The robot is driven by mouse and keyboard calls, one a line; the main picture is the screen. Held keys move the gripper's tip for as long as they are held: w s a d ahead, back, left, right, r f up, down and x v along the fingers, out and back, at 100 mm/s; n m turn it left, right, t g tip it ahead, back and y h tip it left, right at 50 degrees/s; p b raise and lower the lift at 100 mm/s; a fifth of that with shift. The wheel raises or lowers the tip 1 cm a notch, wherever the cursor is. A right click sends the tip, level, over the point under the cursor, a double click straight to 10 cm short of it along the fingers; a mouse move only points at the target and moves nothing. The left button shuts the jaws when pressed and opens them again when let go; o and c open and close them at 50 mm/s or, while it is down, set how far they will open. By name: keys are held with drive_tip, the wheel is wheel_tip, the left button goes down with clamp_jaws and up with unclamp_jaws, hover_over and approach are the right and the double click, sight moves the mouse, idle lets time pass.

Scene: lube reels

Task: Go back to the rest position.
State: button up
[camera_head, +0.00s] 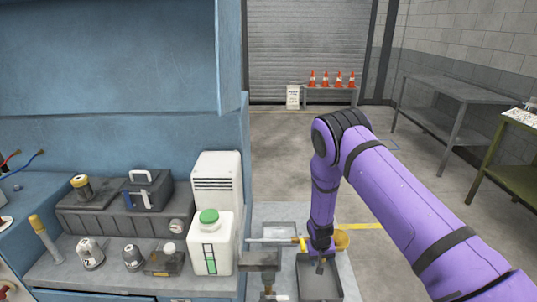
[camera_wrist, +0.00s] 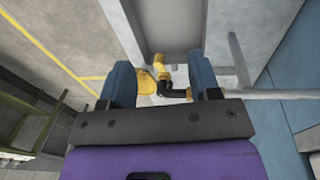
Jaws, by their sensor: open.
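My gripper (camera_head: 320,264) hangs low at the lower middle of the head view, beside the blue bench and over a dark grey tray (camera_head: 335,290). In the wrist view its two blue fingers are spread apart, and my gripper (camera_wrist: 163,80) is open. A yellow and black fitting (camera_wrist: 175,91) and a yellow rounded thing (camera_wrist: 145,82) show between the fingers. I cannot tell how far below the fingertips they lie. A grey rod (camera_head: 275,240) with a yellow end reaches from the bench toward my gripper.
A white jug with a green cap (camera_head: 211,243) and several small containers stand on the bench (camera_head: 110,278) at left. A blue cabinet (camera_head: 110,60) overhangs it. A yellow bowl (camera_head: 341,240) sits behind my wrist. The middle floor is clear.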

wheel_tip(320, 180, up, 23)
drive_tip(key=w+d, duration=0.1)
drive_tip(key=w, duration=0.1)
drive_tip(key=s+d+r+t+y, duration=0.15)
drive_tip(key=s+r, duration=0.25)
drive_tip(key=r, duration=0.5)
drive_tip(key=s+d+r, duration=0.2)
drive_tip(key=s+r, duration=0.2)
drive_tip(key=r, duration=0.5)
drive_tip(key=s+d+r+t, duration=0.15)
drive_tip(key=s+r, duration=0.25)
drive_tip(key=r, duration=0.6)
drive_tip(key=s+d+r, duration=0.1)
drive_tip(key=s+r, duration=0.2)
drive_tip(key=s, duration=0.6)
drive_tip(key=s+d+r+t, duration=0.1)
drive_tip(key=s+r, duration=0.3)
drive_tip(key=s, duration=0.5)
drive_tip(key=s+d+r, duration=0.2)
drive_tip(key=s+r, duration=0.1)
drive_tip(key=s, duration=0.6)
drive_tip(key=shift+d+r+t, duration=0.15)
drive_tip(key=shift+r+t, duration=0.15)
drive_tip(key=shift+r, duration=0.05)
